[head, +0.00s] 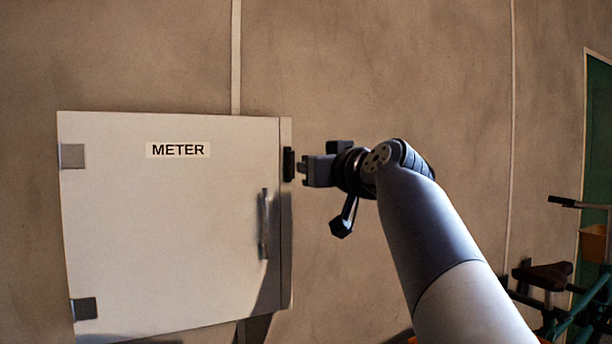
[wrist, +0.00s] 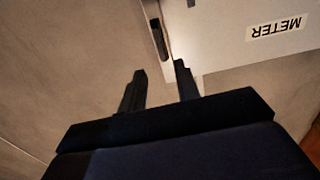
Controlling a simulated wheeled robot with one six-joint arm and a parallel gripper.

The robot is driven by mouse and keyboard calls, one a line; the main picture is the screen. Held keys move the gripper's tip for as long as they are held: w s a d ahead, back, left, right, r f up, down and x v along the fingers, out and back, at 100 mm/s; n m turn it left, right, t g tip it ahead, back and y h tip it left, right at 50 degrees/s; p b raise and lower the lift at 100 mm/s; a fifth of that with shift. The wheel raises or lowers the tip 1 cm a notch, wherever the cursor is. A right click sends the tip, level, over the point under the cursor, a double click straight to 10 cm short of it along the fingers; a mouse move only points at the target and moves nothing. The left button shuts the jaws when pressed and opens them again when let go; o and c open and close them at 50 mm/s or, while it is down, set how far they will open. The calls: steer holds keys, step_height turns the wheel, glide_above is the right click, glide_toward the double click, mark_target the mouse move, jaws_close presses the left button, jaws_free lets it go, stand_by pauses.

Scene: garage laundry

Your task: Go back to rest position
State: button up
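My gripper (head: 302,168) is at the right side of a white meter box in the head view, close to a small black latch (head: 288,164) on the box's right edge. In the wrist view my gripper's two dark fingers (wrist: 159,82) stand apart with nothing visible between them. The black latch (wrist: 158,40) is just beyond the fingertips there. My arm reaches up from the lower right in the head view.
The white box door (head: 170,235) is labelled METER, with hinges at left and a handle (head: 264,224) at right; it looks shut. Plain wall (head: 400,70) surrounds it. A bicycle (head: 560,290) stands at lower right by a green door (head: 598,150).

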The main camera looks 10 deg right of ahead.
mark_target(293, 166)
steer(key=shift+s+d, duration=0.15)
steer(key=shift+s, duration=0.5)
steer(key=w+p, duration=0.1)
steer(key=w, duration=0.2)
steer(key=w+a+p, duration=0.1)
steer(key=w, duration=0.3)
steer(key=w+a+p, duration=0.1)
steer(key=w+p, duration=0.1)
steer(key=w, duration=0.2)
steer(key=shift+a+r, duration=0.1)
steer(key=shift+s+m+p, duration=0.25)
steer(key=shift+m+p, duration=0.35)
steer(key=shift+w, duration=0.1)
steer(key=shift+f+b, duration=0.25)
steer(key=shift+b, duration=0.1)
